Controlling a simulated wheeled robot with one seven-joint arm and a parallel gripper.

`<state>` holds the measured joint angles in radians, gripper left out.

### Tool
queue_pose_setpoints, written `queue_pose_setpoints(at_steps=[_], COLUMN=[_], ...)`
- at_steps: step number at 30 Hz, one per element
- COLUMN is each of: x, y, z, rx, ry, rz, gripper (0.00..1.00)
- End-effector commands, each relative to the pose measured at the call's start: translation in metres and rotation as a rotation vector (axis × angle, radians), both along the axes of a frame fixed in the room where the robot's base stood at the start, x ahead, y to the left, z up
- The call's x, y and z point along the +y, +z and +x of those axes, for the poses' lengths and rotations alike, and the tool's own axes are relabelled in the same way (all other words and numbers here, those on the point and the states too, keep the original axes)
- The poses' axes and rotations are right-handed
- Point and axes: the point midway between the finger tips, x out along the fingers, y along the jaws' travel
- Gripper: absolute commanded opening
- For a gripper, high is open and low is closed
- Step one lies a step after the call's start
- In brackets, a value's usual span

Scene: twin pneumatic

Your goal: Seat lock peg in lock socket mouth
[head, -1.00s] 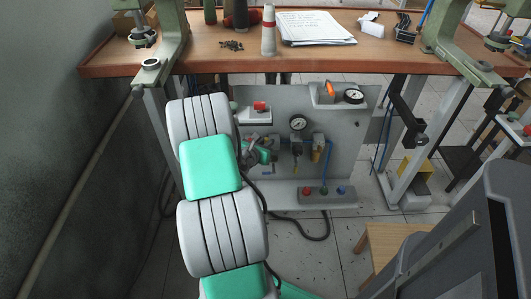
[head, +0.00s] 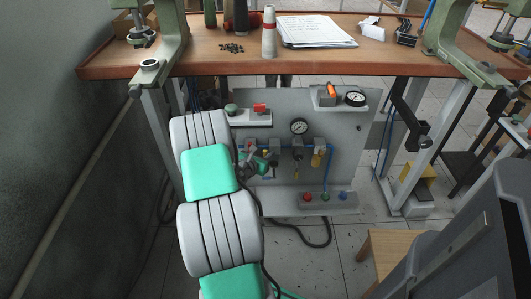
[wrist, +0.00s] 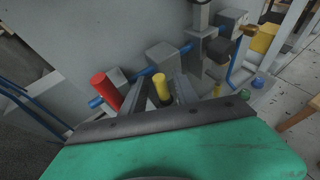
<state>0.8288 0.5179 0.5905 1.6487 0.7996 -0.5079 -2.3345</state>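My gripper (head: 262,164) is low in front of the grey panel, at the left end of its blue pipe. In the wrist view its grey fingers (wrist: 157,100) stand apart, with a yellow cylinder (wrist: 161,88) seen between them. I cannot tell whether they touch it. A red cylinder (wrist: 107,92) stands just left of the fingers, by a grey block on the pipe. I cannot tell for sure which piece is the lock peg, and no lock socket mouth can be clearly made out. My arm and gripper hide part of the panel's left side.
The grey panel (head: 340,135) carries gauges, valves on a blue pipe, and a lower box (head: 315,199) with coloured buttons. A left shelf (head: 248,120) holds a red block and green dome; a right shelf (head: 340,104) holds an orange piece. A brown bench (head: 215,62) overhangs the panel.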

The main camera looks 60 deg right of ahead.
Motion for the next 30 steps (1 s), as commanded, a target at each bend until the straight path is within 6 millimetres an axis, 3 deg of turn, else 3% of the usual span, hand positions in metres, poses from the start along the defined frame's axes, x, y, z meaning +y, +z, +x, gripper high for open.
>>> queue_pose_setpoints(at_steps=[8, 19, 26, 30], x=[0.012, 0.093, 0.112, 0.13], y=[0.007, 0.041, 0.047, 0.058], z=[0.002, 0.002, 0.001, 0.024], rx=[0.0, 0.002, -0.002, -0.206], ry=[0.003, 0.006, -0.001, -0.072], rz=[0.001, 0.0, 0.0, 0.071], gripper=[0.36, 0.36, 0.36, 0.36])
